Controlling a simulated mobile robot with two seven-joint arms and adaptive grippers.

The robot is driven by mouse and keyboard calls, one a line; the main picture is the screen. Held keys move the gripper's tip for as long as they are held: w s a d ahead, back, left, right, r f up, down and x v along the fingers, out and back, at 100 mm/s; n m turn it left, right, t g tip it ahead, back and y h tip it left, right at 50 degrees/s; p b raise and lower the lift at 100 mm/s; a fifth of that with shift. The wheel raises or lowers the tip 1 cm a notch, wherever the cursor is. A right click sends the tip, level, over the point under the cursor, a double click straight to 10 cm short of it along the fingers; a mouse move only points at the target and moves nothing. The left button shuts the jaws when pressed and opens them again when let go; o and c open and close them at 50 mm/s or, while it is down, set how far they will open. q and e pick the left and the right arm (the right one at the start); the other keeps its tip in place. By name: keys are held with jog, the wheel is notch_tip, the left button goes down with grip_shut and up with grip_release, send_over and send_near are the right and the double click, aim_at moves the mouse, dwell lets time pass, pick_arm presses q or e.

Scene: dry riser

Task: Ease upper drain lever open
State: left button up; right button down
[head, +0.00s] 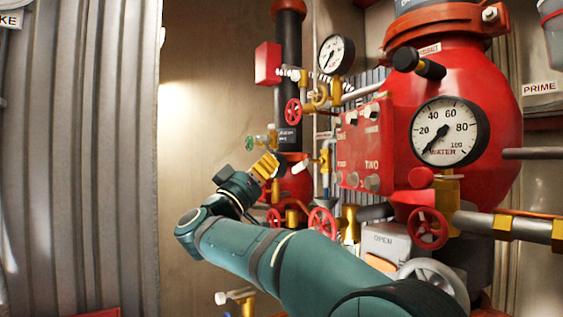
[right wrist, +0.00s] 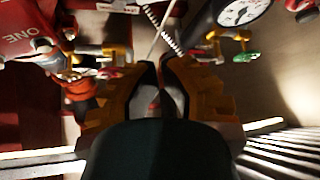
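A pale lever (head: 300,166) sits on a small brass valve beside the red panel in the head view. It is probably the upper drain lever. My right gripper (head: 268,165), with yellow fingers, is just left of it, apart from it as far as I can tell. In the right wrist view the fingers (right wrist: 160,68) stand close together with a narrow gap between their dark pads. I see nothing clearly held there, and cannot pick out the lever for certain. My left gripper is not in view.
A second pale lever (head: 235,295) is low, below my right arm. Red handwheels (head: 322,222), a pressure gauge (head: 336,54), the red panel (head: 364,147) and a large red valve body (head: 475,80) crowd the right. Bare wall (head: 205,110) lies left of the gripper.

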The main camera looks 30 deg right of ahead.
aim_at(299, 168)
jog(key=p+x, duration=0.3)
jog(key=x, duration=0.7)
jog(key=shift+s+a+f+b, duration=0.1)
jog(key=shift+s+f+b, duration=0.2)
jog(key=shift+f, duration=0.4)
jog(key=shift+s+d+f+b, duration=0.1)
jog(key=shift+s+f+b, duration=0.15)
jog(key=shift+f, duration=0.4)
jog(key=shift+s+a+f+b, duration=0.1)
jog(key=shift+s+f+b, duration=0.2)
jog(key=shift+f, duration=0.4)
